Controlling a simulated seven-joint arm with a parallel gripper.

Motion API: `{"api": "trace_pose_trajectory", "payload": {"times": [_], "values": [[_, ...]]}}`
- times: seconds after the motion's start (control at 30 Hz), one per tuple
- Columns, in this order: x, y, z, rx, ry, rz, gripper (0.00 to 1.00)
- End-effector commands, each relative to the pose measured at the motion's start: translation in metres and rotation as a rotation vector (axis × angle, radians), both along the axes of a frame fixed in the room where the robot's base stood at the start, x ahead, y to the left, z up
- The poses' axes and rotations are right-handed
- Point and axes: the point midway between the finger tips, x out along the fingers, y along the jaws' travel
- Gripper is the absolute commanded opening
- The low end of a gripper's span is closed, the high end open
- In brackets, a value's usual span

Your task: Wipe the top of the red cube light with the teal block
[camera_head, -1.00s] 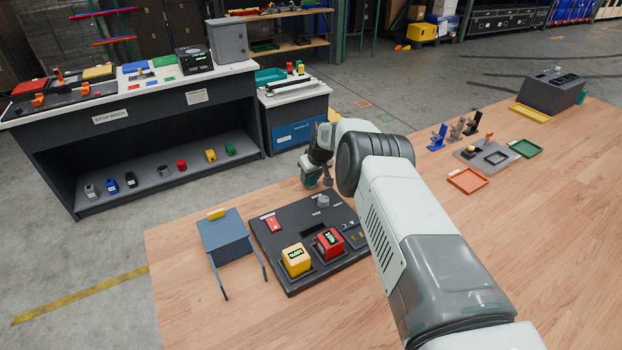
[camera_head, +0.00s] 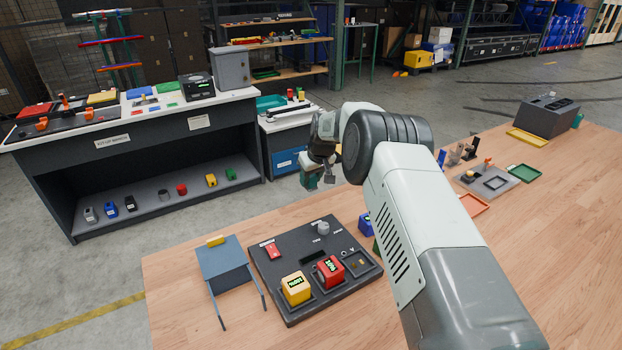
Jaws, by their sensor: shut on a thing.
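The red cube light (camera_head: 331,272) sits in the front part of a dark panel (camera_head: 282,258) on the wooden table, with a lit green display on it. A yellow cube light (camera_head: 296,289) stands just left of it. My gripper (camera_head: 318,182) hangs in the air beyond the panel's back edge, clear of the red cube. It is shut on a teal piece that looks like the teal block (camera_head: 309,181). The block is small in view and its underside cannot be made out.
A blue-grey stand (camera_head: 222,258) with a yellow piece on top is left of the panel. Small blue and green things (camera_head: 365,223) are partly hidden by my arm.

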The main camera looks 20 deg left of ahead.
Motion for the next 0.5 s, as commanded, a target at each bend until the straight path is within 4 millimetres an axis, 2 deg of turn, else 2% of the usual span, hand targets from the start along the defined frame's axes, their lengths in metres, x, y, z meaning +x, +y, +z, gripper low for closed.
{"api": "trace_pose_trajectory", "payload": {"times": [0.03,0.07,0.27,0.37,0.5], "values": [[0.000,0.000,0.000,0.001,-0.001,0.000,0.18],[0.000,0.000,0.000,0.001,-0.001,0.000,0.14],[-0.004,-0.005,0.001,0.002,0.000,0.035,0.14],[-0.015,-0.015,0.003,0.003,0.003,0.114,0.14],[-0.047,-0.035,0.010,0.004,0.003,0.334,0.14]]}}
